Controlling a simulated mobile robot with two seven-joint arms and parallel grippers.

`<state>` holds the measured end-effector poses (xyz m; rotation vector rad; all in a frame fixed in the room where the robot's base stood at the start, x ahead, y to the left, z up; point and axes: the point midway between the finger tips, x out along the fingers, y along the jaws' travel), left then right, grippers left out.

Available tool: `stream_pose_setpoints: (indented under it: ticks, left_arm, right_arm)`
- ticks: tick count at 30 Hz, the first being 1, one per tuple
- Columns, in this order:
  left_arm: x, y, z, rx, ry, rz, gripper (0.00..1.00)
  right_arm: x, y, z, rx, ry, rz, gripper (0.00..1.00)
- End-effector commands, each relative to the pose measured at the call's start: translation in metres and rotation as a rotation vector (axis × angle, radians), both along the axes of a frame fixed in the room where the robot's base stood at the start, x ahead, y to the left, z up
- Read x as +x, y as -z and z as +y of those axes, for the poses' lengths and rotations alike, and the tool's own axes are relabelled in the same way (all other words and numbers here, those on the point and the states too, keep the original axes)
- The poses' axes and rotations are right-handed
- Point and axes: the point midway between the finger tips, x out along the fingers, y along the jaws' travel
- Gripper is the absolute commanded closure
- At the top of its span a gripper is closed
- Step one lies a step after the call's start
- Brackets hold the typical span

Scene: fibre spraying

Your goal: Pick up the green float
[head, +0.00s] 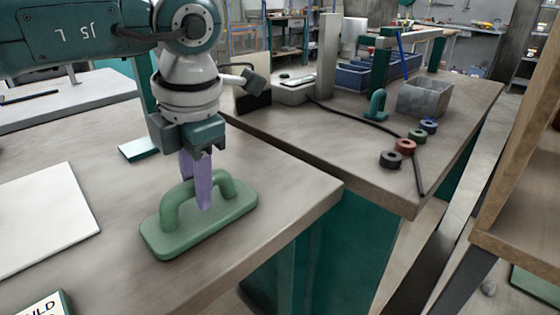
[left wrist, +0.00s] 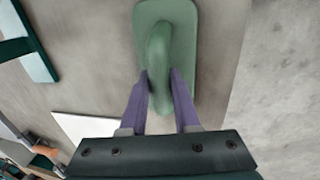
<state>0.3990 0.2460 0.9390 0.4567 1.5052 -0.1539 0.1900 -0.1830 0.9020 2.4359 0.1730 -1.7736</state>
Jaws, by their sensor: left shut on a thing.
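The green float (head: 236,205) has a flat base and an arched handle and sits flat on the near wooden table, close to its front edge. My left gripper (head: 203,195) comes down from above with purple fingers on the two sides of the handle, shut on it. In the left wrist view, the float (left wrist: 184,20) lies ahead with its handle between the fingertips of my left gripper (left wrist: 160,82). Part of the handle is hidden behind a finger in the head view. My right gripper is in neither view.
A white board (head: 45,215) lies on the table at left. A second bench on the right carries several tape rolls, including a red one (head: 405,146), a grey box (head: 424,98) and a dark cable. A gap separates the benches from a wooden rack at far right.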

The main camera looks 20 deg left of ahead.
Motion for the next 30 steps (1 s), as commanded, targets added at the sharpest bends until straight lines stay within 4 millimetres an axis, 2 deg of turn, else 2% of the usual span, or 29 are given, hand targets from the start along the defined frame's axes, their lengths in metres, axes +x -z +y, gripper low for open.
stream_pose_setpoints:
  ticks: [1,5,23,26,30]
  left_arm:
    - [0.000,0.000,0.000,0.000,0.000,0.000,0.86]
    - [0.000,0.000,0.000,0.000,0.000,0.000,1.00]
    - [0.001,-0.003,0.000,-0.001,-0.001,-0.002,1.00]
    - [0.001,-0.010,0.000,-0.001,0.000,-0.003,1.00]
    - [0.001,-0.031,0.000,0.000,0.000,-0.005,1.00]
  right_arm:
    - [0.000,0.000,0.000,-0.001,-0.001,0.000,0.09]
    - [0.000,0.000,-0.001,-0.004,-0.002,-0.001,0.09]
    - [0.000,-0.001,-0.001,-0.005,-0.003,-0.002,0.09]
    - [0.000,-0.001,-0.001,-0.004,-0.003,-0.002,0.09]
    - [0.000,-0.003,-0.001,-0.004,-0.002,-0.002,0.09]
